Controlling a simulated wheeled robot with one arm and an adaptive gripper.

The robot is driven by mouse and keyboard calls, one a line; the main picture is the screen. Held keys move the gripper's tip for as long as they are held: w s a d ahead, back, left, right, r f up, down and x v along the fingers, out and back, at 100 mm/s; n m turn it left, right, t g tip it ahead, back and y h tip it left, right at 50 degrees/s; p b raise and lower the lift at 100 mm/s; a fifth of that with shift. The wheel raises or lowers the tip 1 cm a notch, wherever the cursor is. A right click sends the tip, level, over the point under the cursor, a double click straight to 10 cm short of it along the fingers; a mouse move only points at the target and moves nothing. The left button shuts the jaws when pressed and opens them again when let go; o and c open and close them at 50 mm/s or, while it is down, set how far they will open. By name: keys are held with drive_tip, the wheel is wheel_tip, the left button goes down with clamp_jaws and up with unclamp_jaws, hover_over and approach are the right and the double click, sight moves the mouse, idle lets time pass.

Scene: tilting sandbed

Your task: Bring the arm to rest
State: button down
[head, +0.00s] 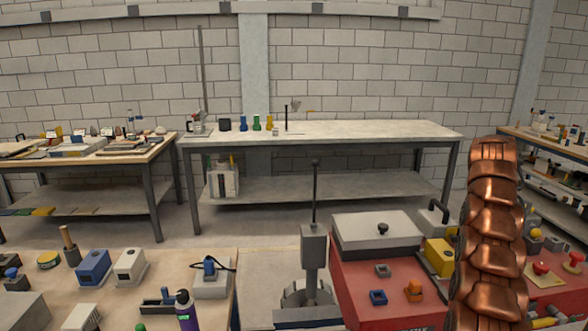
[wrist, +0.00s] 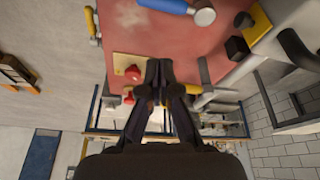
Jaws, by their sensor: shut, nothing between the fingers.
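My gripper (wrist: 159,66) shows in the wrist view with its two dark fingertips together and nothing between them. In that view its tips overlap a red surface (wrist: 185,42), beside a pale plate with a red knob (wrist: 133,73). I cannot tell how far the tips are from the surface. In the head view my copper-coloured segmented arm (head: 490,240) rises at the right, in front of the red bench (head: 385,290). The gripper itself does not show in the head view.
In the wrist view a blue-handled tool (wrist: 165,6) and a black block (wrist: 237,48) lie near the gripper. In the head view a grey-lidded box (head: 378,240) and a yellow block (head: 439,257) stand beside my arm.

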drive_tip(key=s+a+r+n+y, duration=0.1)
drive_tip(key=s+a+r+n, duration=0.15)
drive_tip(key=a, duration=0.65)
drive_tip(key=s+a+r+n+y, duration=0.1)
drive_tip(key=a+r+n, duration=0.2)
drive_tip(key=a, duration=0.5)
drive_tip(key=s+a+n+p, duration=0.2)
drive_tip(key=s+a+n, duration=0.1)
drive_tip(key=s+a, duration=0.75)
drive_tip(key=s+a+f+n+g, duration=0.1)
drive_tip(key=s+a, duration=0.4)
drive_tip(key=s, duration=0.5)
drive_tip(key=s+a+f+n+y, duration=0.1)
drive_tip(key=s+a+f+n, duration=0.2)
drive_tip(key=s, duration=0.7)
drive_tip(key=s+a+f+n+g, duration=0.1)
drive_tip(key=s+a+f+n, duration=0.1)
drive_tip(key=s+a+f, duration=0.3)
drive_tip(key=s+a, duration=0.3)
drive_tip(key=s, duration=0.2)
drive_tip(key=shift+s+f+g+y+p, duration=0.2)
drive_tip(key=shift+g+y+p, duration=0.1)
drive_tip(key=shift+y+p, duration=0.1)
drive_tip(key=shift+a, duration=0.1)
